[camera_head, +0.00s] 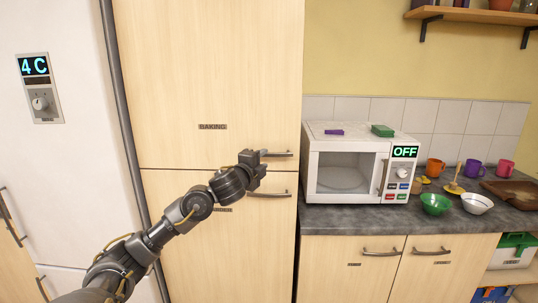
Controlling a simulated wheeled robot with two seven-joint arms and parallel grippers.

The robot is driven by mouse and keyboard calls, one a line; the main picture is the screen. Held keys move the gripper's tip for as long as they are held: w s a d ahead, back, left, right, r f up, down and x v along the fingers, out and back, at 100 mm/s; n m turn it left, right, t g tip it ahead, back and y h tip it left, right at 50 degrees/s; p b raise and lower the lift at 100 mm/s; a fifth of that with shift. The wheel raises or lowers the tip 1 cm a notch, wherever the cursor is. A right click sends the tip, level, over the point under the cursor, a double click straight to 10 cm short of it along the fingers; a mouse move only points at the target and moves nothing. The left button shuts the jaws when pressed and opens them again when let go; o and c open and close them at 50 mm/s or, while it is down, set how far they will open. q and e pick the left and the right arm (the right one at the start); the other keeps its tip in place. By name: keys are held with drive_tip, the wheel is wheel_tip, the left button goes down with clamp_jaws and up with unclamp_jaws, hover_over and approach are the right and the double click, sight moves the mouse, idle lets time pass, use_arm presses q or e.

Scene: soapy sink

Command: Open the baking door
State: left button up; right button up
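The baking door (205,75) is the light wood upper cupboard door, with a dark "BAKING" label (213,127) near its lower part. It looks closed. Its dark bar handle (281,154) is horizontal at the lower right. My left gripper (264,161) is at the left end of this handle, with its fingers apart. It hides that end of the handle, and I cannot tell whether it touches it. My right gripper is not in view.
Below is another wood door (245,250) with its own handle (270,194); its label is partly covered by my arm. A white fridge (60,150) stands left. A microwave (350,165) marked "OFF", bowls and mugs stand on the grey counter (350,218) at right.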

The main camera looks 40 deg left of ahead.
sight(269, 155)
use_arm(q)
drive_tip(key=p+x, duration=0.1)
drive_tip(key=x, duration=0.4)
drive_tip(key=shift+w, duration=0.35)
drive_tip(key=shift+c, duration=0.5)
clamp_jaws()
